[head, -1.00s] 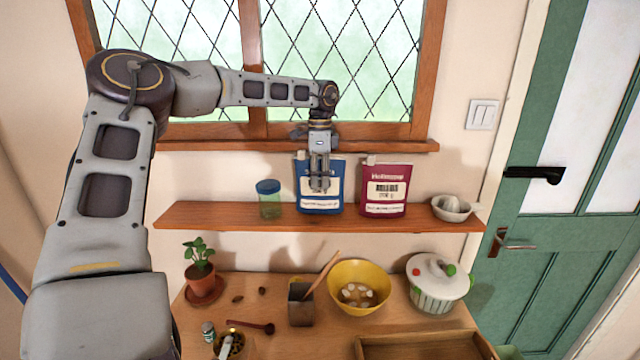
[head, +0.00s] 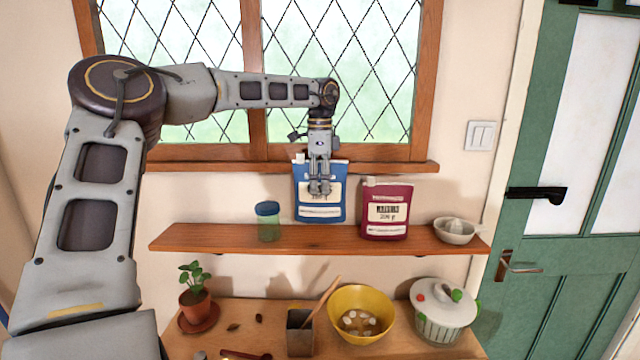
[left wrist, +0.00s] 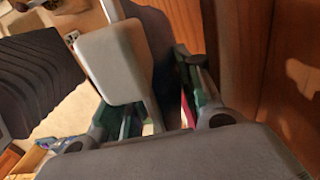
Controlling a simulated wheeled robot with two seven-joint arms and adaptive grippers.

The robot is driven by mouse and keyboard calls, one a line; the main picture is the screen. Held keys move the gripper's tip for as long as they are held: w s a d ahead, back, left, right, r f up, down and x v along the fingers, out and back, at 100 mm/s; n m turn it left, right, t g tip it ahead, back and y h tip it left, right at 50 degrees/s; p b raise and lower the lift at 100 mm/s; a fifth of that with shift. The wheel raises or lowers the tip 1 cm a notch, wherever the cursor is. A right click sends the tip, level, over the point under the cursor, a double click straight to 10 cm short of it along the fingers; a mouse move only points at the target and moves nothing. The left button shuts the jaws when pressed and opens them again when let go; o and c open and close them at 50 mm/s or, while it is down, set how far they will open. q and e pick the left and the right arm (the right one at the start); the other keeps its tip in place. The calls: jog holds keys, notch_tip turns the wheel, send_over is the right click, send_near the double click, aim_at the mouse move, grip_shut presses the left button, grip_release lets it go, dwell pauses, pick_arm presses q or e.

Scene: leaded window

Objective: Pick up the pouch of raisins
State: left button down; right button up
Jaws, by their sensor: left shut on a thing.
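My left gripper (head: 319,188) is shut on the blue pouch (head: 334,208) from above, its fingers over the front label. The blue pouch hangs upright a little above the wooden shelf. The fingers hide part of its label, and I cannot read the rest. A dark red pouch (head: 371,222) with a white label stands upright on the shelf just to the right; its print is too small to read surely. In the left wrist view, the gripper parts (left wrist: 165,118) fill the middle and mostly hide what is held. My right gripper is not in view.
The shelf (head: 195,238) also holds a green jar with a blue lid (head: 268,222) at left and a pale juicer bowl (head: 457,231) at right. The window sill (head: 220,166) runs close behind the gripper. A plant, yellow bowl (head: 376,333) and lidded pot stand below.

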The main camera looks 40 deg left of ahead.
pick_arm(q)
jog(key=s+d+b, duration=0.5)
jog(key=s+d, duration=0.6)
jog(key=s, duration=0.2)
jog(key=shift+s, duration=0.15)
dwell(0.3)
dwell(0.8)
